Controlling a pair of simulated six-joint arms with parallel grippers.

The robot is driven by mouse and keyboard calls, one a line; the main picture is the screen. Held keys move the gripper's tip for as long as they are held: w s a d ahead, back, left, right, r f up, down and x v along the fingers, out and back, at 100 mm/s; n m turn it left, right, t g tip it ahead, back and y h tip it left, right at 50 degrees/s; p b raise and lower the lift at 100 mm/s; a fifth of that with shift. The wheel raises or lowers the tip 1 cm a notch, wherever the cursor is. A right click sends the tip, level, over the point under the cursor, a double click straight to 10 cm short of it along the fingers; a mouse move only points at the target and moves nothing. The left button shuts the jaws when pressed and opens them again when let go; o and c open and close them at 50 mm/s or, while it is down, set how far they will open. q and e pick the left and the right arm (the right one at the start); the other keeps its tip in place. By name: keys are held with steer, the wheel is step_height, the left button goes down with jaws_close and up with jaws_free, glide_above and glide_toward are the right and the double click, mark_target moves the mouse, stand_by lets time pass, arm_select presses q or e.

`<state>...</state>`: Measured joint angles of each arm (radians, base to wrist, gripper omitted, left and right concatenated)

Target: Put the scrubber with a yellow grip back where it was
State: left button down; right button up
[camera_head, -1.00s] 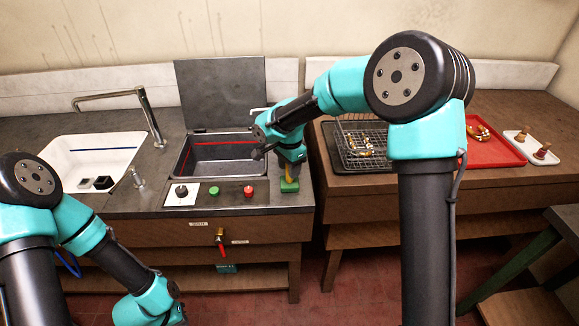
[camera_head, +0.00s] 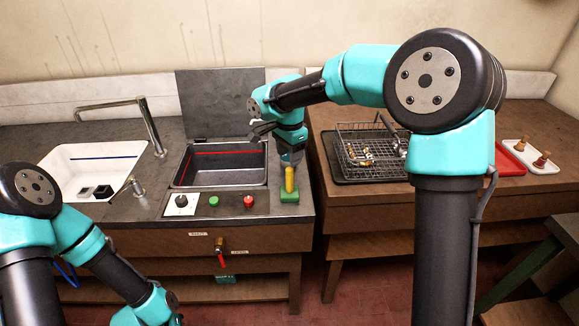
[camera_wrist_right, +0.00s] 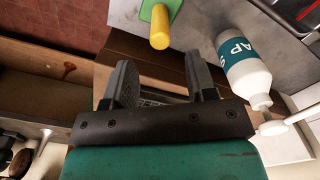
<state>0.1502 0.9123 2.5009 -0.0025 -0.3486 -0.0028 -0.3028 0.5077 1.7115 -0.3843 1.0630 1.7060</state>
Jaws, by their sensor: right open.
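The scrubber stands upright on the counter right of the ultrasonic-style metal basin, its green base (camera_head: 289,196) down and its yellow grip (camera_head: 289,179) up. My right gripper (camera_head: 291,161) is just above the grip, pointing down. In the right wrist view its two dark fingers (camera_wrist_right: 161,80) are apart with nothing between them. There the yellow grip (camera_wrist_right: 160,32) stands clear beyond the fingertips, on the green base (camera_wrist_right: 172,7). My left arm is low at the left; its gripper is out of the picture.
A white bottle with a teal label (camera_wrist_right: 243,62) is close beside the right gripper in the wrist view. The metal basin (camera_head: 216,178), open lid (camera_head: 215,100) and green (camera_head: 213,201) and red (camera_head: 249,201) buttons are left. A wire basket (camera_head: 350,163) and red tray (camera_head: 508,160) are right.

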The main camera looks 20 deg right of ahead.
steer(key=shift+r, duration=1.65)
steer(key=shift+s+a, duration=0.1)
